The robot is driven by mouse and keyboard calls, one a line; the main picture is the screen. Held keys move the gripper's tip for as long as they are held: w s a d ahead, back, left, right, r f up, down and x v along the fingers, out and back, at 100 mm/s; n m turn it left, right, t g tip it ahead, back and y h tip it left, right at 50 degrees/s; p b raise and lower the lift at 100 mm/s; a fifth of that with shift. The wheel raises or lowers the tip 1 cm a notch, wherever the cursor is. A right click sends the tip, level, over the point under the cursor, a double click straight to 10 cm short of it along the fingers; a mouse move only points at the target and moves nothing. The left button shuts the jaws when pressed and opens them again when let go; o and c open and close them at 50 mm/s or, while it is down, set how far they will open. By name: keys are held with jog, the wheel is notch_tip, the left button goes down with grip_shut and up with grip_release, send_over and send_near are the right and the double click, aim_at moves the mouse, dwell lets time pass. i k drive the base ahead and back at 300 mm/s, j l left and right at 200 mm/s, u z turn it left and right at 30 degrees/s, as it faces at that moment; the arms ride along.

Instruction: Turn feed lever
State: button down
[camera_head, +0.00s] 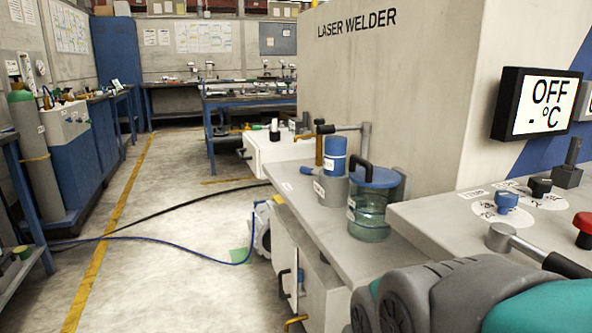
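I cannot tell which lever is the feed lever, as none has a readable label. A lever with a round metal hub and a black grip (540,252) lies on the front control panel at the right, partly behind my arm. Another lever (345,128), a metal bar with a black end, stands on a post at the back of the white machine bench beside the laser welder. My teal and grey arm fills the lower right corner. My gripper is not in view.
A blue-lidded glass jar (373,200) and a blue-topped cylinder (334,175) stand on the bench. The panel (450,222) carries a blue knob (507,200), a black knob (540,187) and a red button (584,228). The display (537,104) reads OFF. Hoses cross the open floor (160,275).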

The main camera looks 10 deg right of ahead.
aim_at(309, 171)
jog(key=z, duration=0.2)
jog(key=i+j, duration=0.2)
jog(key=j, duration=0.15)
jog(key=i+j, duration=0.2)
jog(key=j, duration=0.2)
jog(key=i+j, duration=0.2)
jog(key=j, duration=0.15)
jog(key=i+j, duration=0.2)
jog(key=j, duration=0.2)
jog(key=i+j, duration=0.2)
jog(key=j, duration=0.15)
jog(key=i+j, duration=0.2)
jog(key=j, duration=0.15)
jog(key=z, duration=0.05)
